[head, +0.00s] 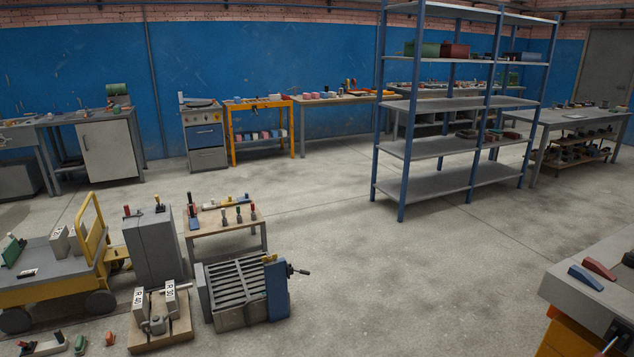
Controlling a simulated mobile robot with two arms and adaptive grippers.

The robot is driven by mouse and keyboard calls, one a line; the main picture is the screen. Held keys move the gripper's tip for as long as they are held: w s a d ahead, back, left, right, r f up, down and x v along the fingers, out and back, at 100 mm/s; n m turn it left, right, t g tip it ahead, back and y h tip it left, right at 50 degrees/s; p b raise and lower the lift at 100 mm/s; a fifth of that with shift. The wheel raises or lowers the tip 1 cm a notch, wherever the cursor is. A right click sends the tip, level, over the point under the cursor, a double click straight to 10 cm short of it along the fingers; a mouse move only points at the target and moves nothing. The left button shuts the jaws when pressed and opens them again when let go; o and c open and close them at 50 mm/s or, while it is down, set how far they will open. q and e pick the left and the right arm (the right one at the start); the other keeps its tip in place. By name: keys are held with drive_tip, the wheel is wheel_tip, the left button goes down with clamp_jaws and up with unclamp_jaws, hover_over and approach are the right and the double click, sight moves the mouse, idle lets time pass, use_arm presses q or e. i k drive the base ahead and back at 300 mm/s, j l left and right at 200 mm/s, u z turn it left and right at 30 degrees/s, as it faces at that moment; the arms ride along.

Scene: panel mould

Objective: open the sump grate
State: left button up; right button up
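A grey slatted grate (238,282) lies over a low grey box on the floor, left of the picture's middle near the bottom. It looks like the sump grate, and its slats appear to lie down across the box. A blue upright block (277,291) stands at its right side, with a dark handle (299,271) sticking out to the right. A small yellow part (269,259) sits on top of the block. Neither of my grippers shows in the head view.
A low wooden bench (226,222) with upright tools stands close behind the grate. A grey cabinet (152,249) and a yellow cart (60,270) stand to the left. A wooden board with grey blocks (160,334) lies front left. Floor right of the grate is clear.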

sight(247, 293)
drive_tip(key=i, duration=1.05)
drive_tip(key=i+l+u, duration=0.1)
drive_tip(key=i, duration=1)
